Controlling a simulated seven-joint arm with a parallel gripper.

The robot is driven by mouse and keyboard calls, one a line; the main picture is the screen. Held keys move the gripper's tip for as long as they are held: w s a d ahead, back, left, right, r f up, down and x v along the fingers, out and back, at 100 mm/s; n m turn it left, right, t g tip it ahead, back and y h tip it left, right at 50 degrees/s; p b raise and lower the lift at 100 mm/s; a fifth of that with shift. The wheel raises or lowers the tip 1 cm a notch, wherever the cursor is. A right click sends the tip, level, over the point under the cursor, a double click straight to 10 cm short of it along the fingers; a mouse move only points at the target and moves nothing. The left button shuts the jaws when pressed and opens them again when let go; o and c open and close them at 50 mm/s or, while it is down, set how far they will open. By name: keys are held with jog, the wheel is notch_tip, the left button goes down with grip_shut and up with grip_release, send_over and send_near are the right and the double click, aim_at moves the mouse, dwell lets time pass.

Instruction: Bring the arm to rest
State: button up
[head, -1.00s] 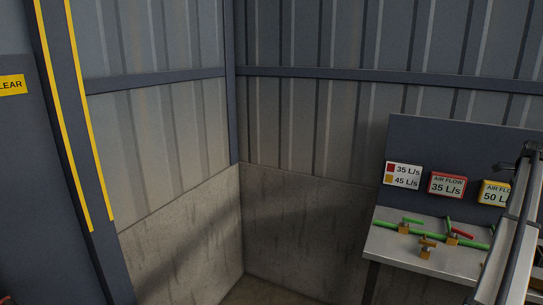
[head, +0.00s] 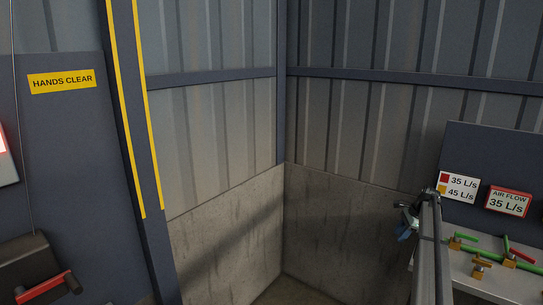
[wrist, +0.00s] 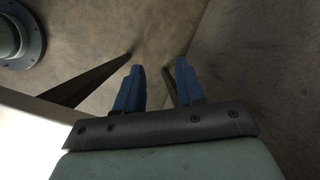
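My gripper (wrist: 158,78) shows in the wrist view with two blue fingers apart and nothing between them. It hangs over bare floor and a concrete wall. In the head view my arm rises at the lower right, in front of the left end of a bench, and a small blue part of my gripper (head: 407,230) shows beside it. The fingertips are too small there to tell their opening.
The bench (head: 486,288) at the right bears green pipes with yellow-brown valves (head: 480,268). Air flow signs (head: 508,201) stand behind it. At the left are a panel with a yellow sign (head: 62,81) and a red-handled lever (head: 45,289). The concrete corner (head: 284,240) is clear.

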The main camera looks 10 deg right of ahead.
jog(key=s+a+f+n+g, duration=0.25)
jog(key=s+a+f, duration=0.35)
jog(key=a+f, duration=0.75)
jog(key=s+a+f+n+g, duration=0.1)
jog(key=s+a+f+n, duration=0.4)
jog(key=a+f, duration=0.85)
jog(key=s+a+f+n+g, duration=0.1)
jog(key=s+a+f+n, duration=0.1)
jog(key=s+a+f, duration=0.45)
jog(key=s+a+f+n+g, duration=0.15)
jog(key=s+a+f, duration=0.25)
jog(key=s+a, duration=0.55)
jog(key=s+a+f+n+g+h, duration=0.1)
jog(key=s+a+n, duration=0.1)
jog(key=s, duration=0.9)
jog(key=s+a+f+n+g+h, duration=0.1)
jog(key=s+n, duration=0.3)
jog(key=s, duration=0.7)
jog(key=s+a+f+n+g+h, duration=0.1)
jog(key=s+a+f+n, duration=0.1)
jog(key=s, duration=0.9)
jog(key=shift+a+n, duration=0.7)
jog(key=shift+a, duration=0.15)
jog(key=shift+w, duration=0.15)
